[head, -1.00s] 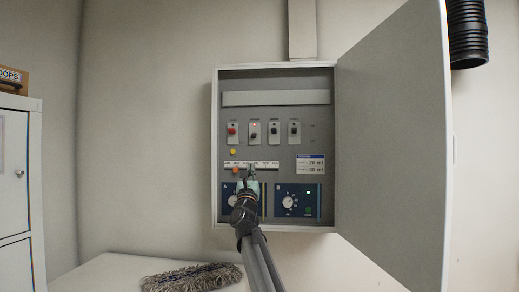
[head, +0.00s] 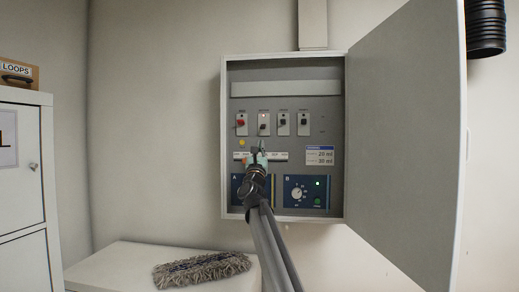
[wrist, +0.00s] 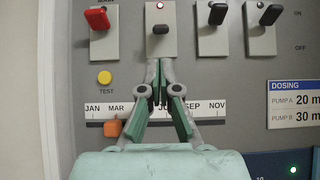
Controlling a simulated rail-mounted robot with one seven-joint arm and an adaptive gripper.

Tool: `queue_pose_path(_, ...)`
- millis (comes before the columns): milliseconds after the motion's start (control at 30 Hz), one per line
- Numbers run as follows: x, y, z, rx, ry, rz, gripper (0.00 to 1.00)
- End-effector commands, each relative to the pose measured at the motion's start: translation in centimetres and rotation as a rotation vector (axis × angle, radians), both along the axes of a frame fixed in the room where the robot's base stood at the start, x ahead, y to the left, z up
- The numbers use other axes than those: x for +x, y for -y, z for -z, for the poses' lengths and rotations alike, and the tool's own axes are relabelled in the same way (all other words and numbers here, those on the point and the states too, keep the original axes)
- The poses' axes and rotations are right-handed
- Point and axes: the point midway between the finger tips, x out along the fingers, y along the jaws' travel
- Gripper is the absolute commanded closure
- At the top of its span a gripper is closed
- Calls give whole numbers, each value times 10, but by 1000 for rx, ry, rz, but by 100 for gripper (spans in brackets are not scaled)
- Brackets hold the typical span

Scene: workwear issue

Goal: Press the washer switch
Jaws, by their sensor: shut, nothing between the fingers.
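Inside the open grey cabinet (head: 232,75), several lever switches stand in a row. Their name labels are too small to read, so I cannot tell which is the washer switch. The leftmost switch (wrist: 98,20) has a red lever. The second switch (wrist: 160,30) has a dark knob that sits lower than its neighbours' knobs, with a lit lamp above. The third switch (wrist: 216,18) and fourth switch (wrist: 268,18) have black levers. My gripper (wrist: 157,78) is shut and empty, its fingertips just below the second switch; contact is unclear. It also shows in the head view (head: 259,149).
The cabinet door (head: 408,150) stands open on the right. Below the switches are a yellow test button (wrist: 105,77), a month strip with an orange slider (wrist: 113,128), and pump dial B (head: 298,193). A mop head (head: 202,268) lies on the white surface below.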

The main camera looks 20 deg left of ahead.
Motion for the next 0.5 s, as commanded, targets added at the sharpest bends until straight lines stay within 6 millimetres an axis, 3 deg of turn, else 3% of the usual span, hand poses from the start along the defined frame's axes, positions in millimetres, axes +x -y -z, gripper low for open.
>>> queue_pose_path(33,9,-3,-12,0,0,0,100)
queue_pose_path(200,29,-8,-30,0,-1,0,100)
queue_pose_path(500,43,-11,-39,1,0,-1,100)
